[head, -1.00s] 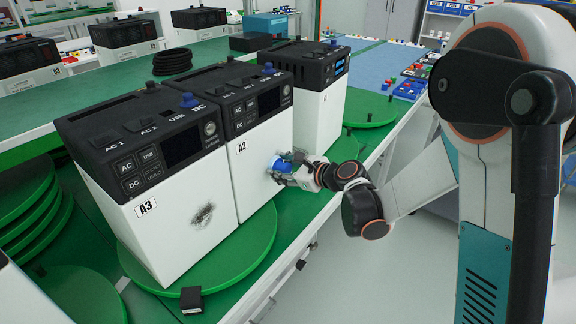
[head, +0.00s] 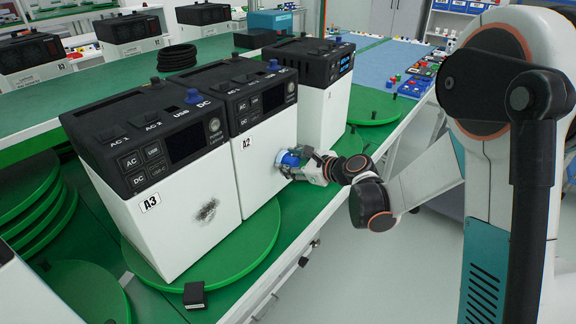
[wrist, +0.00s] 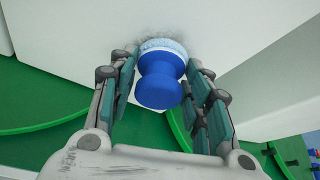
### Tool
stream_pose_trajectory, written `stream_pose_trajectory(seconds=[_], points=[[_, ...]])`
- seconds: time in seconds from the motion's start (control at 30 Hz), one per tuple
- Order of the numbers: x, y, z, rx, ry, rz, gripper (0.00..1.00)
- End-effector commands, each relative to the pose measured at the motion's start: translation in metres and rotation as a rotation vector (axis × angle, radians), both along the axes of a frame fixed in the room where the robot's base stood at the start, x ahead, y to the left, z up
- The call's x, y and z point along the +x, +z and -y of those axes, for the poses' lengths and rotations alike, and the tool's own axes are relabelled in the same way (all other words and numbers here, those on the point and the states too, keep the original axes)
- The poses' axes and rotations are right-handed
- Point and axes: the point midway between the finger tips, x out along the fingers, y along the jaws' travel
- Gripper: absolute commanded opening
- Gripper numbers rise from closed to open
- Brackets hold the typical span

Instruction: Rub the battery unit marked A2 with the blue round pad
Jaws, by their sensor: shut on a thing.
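The battery unit marked A2 (head: 262,150) is a white box with a black top panel, standing on the bench between the A3 unit and another unit. My gripper (head: 296,164) is at its white front face. It is shut on the blue round pad (wrist: 160,80), which has a blue knob and a pale fuzzy disc. In the wrist view the pad's disc is against the white face, or very close to it. A dark smudge (wrist: 128,50) shows on the face around the disc's upper edge; the part behind the pad is hidden.
The A3 unit (head: 165,215) stands left of A2 with a dark smudge on its front. Another unit (head: 322,110) stands to the right. Green turntables (head: 235,262) lie under the units. A small black block (head: 194,296) sits near the bench's front edge.

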Motion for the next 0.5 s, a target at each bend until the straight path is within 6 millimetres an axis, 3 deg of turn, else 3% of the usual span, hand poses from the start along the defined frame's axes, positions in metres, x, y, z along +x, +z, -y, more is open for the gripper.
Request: stream_pose_trajectory(seconds=[0.5], points=[[0.028,0.000,0.018,0.001,-0.001,0.000,0.26]])
